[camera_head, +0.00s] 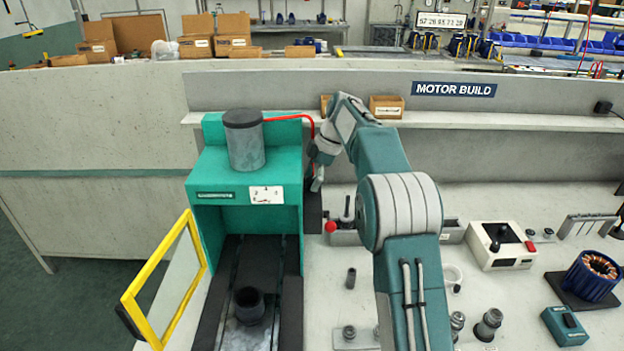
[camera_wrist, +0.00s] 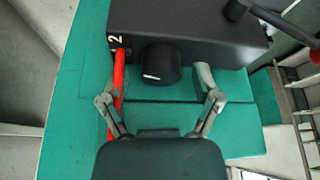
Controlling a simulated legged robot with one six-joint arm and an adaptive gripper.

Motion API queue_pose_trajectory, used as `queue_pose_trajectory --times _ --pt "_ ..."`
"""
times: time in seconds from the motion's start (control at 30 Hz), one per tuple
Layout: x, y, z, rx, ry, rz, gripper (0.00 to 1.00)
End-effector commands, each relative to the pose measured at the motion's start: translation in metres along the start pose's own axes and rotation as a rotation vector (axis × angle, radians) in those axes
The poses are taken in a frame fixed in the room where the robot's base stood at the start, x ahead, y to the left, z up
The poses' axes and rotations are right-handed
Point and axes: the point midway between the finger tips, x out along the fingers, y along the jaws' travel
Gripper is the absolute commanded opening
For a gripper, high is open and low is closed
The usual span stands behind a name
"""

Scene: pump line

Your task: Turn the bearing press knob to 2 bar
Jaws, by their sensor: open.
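The black knob (camera_wrist: 160,66) sticks out of a dark box (camera_wrist: 190,28) in the wrist view, with a short white mark on its face. A white "2" (camera_wrist: 115,39) is printed on the box to the knob's upper left. My gripper (camera_wrist: 161,72) is open, one finger on each side of the knob, with a gap visible at both sides. In the head view my gripper (camera_head: 317,182) is at the right side of the teal bearing press (camera_head: 210,165), where the knob is hidden. The press's white gauge plate (camera_head: 266,195) is too small to read.
A red hose (camera_wrist: 118,85) runs right by the left finger in the wrist view. A red ball-topped lever (camera_head: 330,227) stands beside the press. The yellow-framed guard (camera_head: 150,310) stands open at left. A white control box (camera_head: 500,247) lies farther right on the bench.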

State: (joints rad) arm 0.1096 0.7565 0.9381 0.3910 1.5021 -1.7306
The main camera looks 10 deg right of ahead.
Motion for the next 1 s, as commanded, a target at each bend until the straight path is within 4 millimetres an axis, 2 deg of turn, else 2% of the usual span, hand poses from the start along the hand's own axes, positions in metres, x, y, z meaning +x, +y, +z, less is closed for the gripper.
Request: queue_pose_trajectory --times 0.23,0.27,0.3,0.37,0.4,0.43,0.77,1.0 --pt "0.0012 0.0000 -0.0001 0.000 0.000 0.001 0.82" --pt "0.0012 0.0000 -0.0001 0.000 0.000 0.001 0.77" --pt "0.0012 0.0000 -0.0002 0.000 0.000 0.001 0.59" --pt "0.0012 0.0000 -0.0002 0.000 0.000 0.001 0.33" --pt "0.0012 0.0001 -0.0002 0.000 0.000 0.001 0.15" --pt "0.0012 0.0001 -0.0002 0.000 0.000 0.001 0.01" --pt "0.0024 0.0010 -0.0005 0.018 0.001 0.007 0.00" --pt "0.0029 0.0005 -0.0007 0.119 0.001 0.050 0.00"
